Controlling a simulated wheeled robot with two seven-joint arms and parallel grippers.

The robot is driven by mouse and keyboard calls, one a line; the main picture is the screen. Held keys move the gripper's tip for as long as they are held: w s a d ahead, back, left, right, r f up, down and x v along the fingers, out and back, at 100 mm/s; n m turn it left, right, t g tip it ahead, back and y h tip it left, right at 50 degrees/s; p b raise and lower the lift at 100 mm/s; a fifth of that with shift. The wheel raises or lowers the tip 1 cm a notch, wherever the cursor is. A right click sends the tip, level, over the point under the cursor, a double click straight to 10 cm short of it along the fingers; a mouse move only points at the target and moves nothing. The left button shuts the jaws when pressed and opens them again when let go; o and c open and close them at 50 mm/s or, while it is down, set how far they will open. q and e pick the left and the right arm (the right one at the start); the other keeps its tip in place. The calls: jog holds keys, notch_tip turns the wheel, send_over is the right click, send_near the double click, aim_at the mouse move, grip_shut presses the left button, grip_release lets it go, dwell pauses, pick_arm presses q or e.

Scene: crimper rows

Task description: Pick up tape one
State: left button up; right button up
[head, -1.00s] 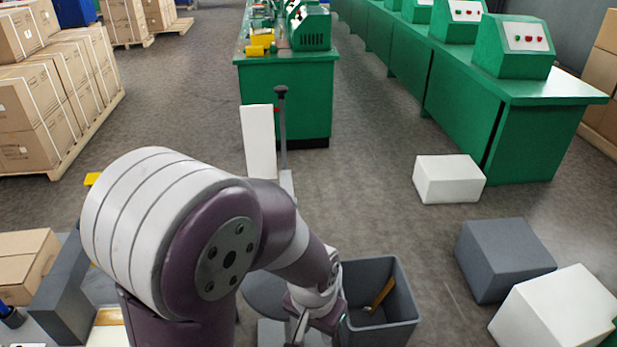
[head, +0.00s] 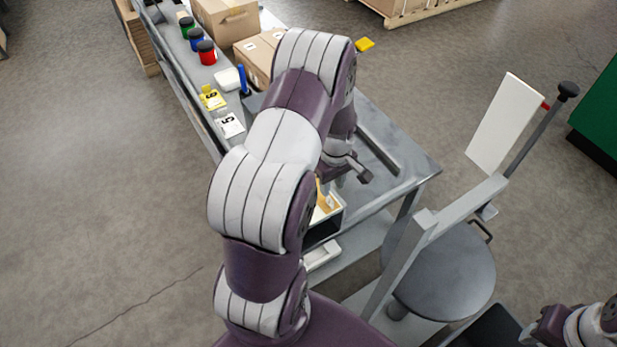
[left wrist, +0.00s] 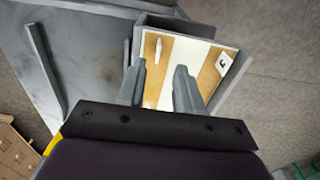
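I cannot pick out tape one for certain in either view. In the head view my left gripper (head: 352,178) hangs over the right end of the grey workbench (head: 405,180), above an open tray (head: 333,215). In the left wrist view the left gripper (left wrist: 158,78) is open, with nothing between its two fingers. Ahead of the fingers is the tray (left wrist: 190,25), with wood-coloured and white strips inside. A small white object (left wrist: 158,48) and a tag with a dark mark (left wrist: 225,63) lie in it. Part of my right arm shows at the bottom right; its gripper (head: 548,326) is unclear.
A round grey stool (head: 450,275) and a white panel (head: 505,122) stand to the right.

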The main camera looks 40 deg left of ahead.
aim_at(331, 200)
pick_arm(q)
jog(key=f, duration=0.6)
jog(key=shift+w+d+f+p, duration=0.1)
jog(key=shift+d+f+p, duration=0.1)
jog(key=shift+f+p, duration=0.2)
jog(key=shift+a+f, duration=0.15)
jog(key=shift+f, duration=0.25)
grip_shut()
